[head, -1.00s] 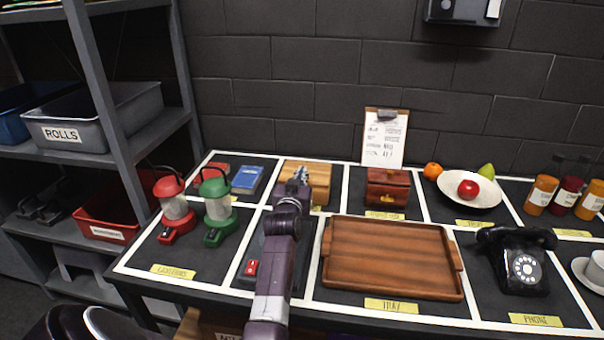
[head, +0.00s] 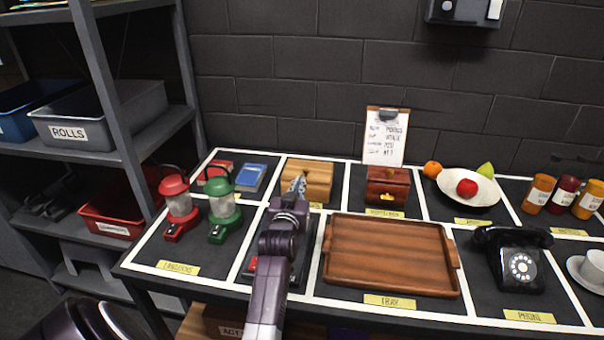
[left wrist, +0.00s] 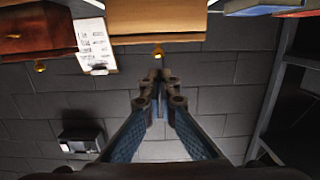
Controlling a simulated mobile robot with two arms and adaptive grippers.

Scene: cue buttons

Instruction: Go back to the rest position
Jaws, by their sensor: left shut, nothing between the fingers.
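My left gripper (head: 296,188) is above the table in the head view, in front of the light wooden box (head: 312,174). In the left wrist view its fingertips (left wrist: 160,82) meet, and nothing is between them. The wrist view appears upside down, with the wooden box (left wrist: 155,18) at the top. My left arm crosses over the table section between the lanterns and the tray and hides most of what lies there. My right gripper is in neither view.
The table holds a red lantern (head: 178,208), a green lantern (head: 222,208), a wooden tray (head: 392,300), a dark red box (head: 388,192), a fruit bowl (head: 480,200) and a black telephone (head: 518,262). A shelf (head: 100,90) with bins stands at the left.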

